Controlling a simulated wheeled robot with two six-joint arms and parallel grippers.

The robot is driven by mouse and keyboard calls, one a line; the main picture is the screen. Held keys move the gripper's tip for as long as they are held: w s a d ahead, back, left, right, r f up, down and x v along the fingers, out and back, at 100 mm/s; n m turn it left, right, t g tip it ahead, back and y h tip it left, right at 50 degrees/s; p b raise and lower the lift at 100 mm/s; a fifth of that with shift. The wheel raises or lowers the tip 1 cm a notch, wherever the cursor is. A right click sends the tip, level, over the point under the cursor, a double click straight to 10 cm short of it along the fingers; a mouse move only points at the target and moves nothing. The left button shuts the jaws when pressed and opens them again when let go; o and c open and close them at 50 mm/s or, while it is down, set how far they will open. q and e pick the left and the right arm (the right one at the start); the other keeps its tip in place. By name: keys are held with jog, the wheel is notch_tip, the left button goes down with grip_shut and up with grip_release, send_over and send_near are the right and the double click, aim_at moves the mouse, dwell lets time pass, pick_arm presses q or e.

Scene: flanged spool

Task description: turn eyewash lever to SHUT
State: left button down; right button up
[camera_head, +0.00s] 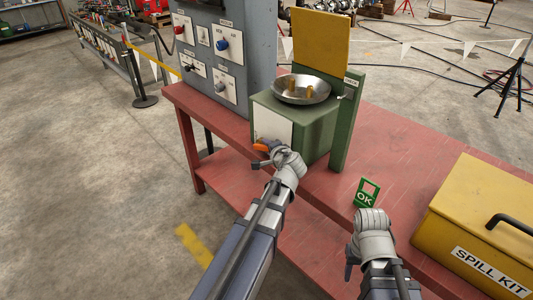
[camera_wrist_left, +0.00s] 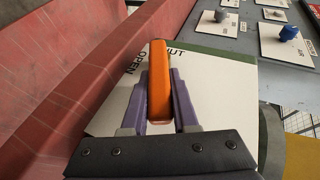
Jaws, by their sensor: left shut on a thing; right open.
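The orange eyewash lever (camera_head: 261,147) is on the white front plate (camera_head: 273,127) of the green eyewash box (camera_head: 315,130). My left gripper (camera_head: 265,158) is shut on the lever. In the left wrist view the lever (camera_wrist_left: 159,80) stands between my two purple fingers (camera_wrist_left: 160,108). The word OPEN is readable left of the lever; to its right only the letters UT show, the rest hidden behind the lever. The lever's pivot is hidden by my gripper. My right gripper (camera_head: 351,262) is open, away from the box, near the table's front edge.
A steel bowl (camera_head: 301,90) with a raised yellow lid (camera_head: 320,45) tops the box. A grey panel (camera_head: 225,60) with knobs stands to its left. A green OK sign (camera_head: 367,192) and a yellow spill kit (camera_head: 480,225) are on the red table (camera_head: 410,150).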

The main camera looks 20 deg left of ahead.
pick_arm(q)
jog(key=shift+s+d+f+m+t+y+b, duration=0.1)
jog(key=shift+f+m+t+y+b, duration=0.55)
jog(key=shift+b, duration=1.8)
jog(key=shift+s+d+f+m+t+y+b, duration=0.15)
jog(key=shift+f+t+y+b, duration=0.85)
jog(key=shift+b, duration=1.45)
jog(key=shift+r, duration=0.25)
jog(key=c, duration=0.7)
grip_release()
jog(key=shift+w, duration=0.1)
jog(key=v, duration=0.7)
jog(key=shift+s+d, duration=0.2)
jog(key=shift+d, duration=0.15)
